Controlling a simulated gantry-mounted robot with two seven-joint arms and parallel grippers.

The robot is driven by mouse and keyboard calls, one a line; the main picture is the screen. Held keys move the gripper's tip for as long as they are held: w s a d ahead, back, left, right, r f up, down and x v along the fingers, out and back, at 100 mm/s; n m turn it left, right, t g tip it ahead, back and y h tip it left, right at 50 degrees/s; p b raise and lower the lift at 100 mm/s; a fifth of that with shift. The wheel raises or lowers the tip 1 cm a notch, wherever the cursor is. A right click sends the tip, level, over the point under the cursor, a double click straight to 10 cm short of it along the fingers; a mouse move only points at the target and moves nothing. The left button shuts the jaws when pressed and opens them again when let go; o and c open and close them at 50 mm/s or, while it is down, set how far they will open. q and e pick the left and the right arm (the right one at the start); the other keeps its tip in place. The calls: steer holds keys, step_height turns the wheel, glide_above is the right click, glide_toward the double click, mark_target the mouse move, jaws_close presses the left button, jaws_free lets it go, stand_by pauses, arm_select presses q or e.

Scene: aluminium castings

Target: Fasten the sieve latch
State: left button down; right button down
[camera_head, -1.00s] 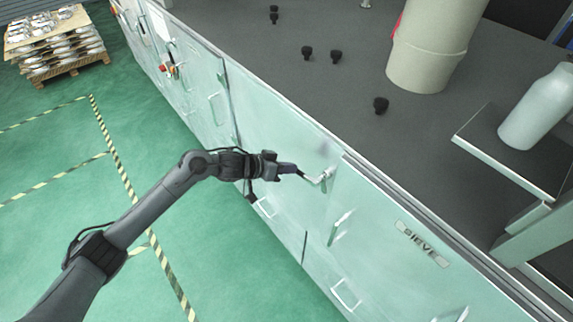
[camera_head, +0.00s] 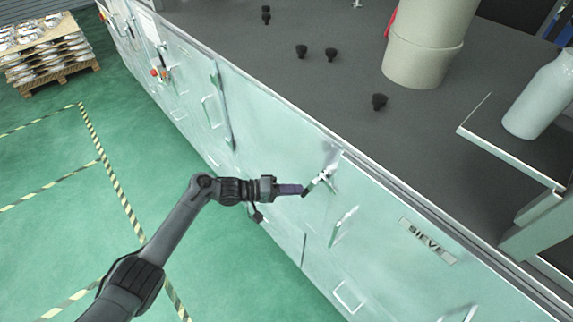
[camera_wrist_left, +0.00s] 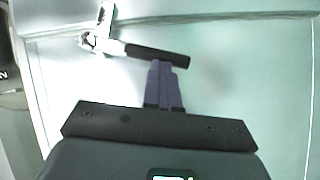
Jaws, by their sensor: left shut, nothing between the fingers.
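The sieve latch (camera_head: 319,181) is a bright metal lever with a dark grip, mounted near the top edge of the pale green cabinet front. In the head view its grip slants down and to the left from the pivot. In the left wrist view the latch (camera_wrist_left: 104,42) has its pivot at upper left, and its black grip (camera_wrist_left: 158,54) points right. My left gripper (camera_head: 300,190) is shut and empty, with its purple fingertips (camera_wrist_left: 163,66) right at the grip, touching or nearly so. The wrist view shows the fingers side by side. My right gripper is out of view.
A pull handle (camera_head: 344,226) lies just below the latch. The dark top carries black knobs (camera_head: 379,101), a beige cylinder (camera_head: 424,62) and a pale bottle (camera_head: 540,103). Green floor lies open at left.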

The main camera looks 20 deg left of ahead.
arm_select(q)
steer(key=d+n+h, duration=0.1)
steer(key=s+d+f+n+h+b, duration=0.1)
steer(key=n, duration=0.1)
steer(key=shift+s+f+t, duration=0.1)
steer(key=shift+f+t, duration=0.15)
steer(key=shift+t, duration=0.05)
steer(key=shift+d, duration=0.1)
stand_by(0.5)
steer(key=w+a+b+v, duration=0.1)
steer(key=w+b+v, duration=0.1)
steer(key=v, duration=1.1)
steer(key=shift+w+b, duration=0.35)
steer(key=shift+b, duration=0.2)
steer(key=shift+r, duration=0.1)
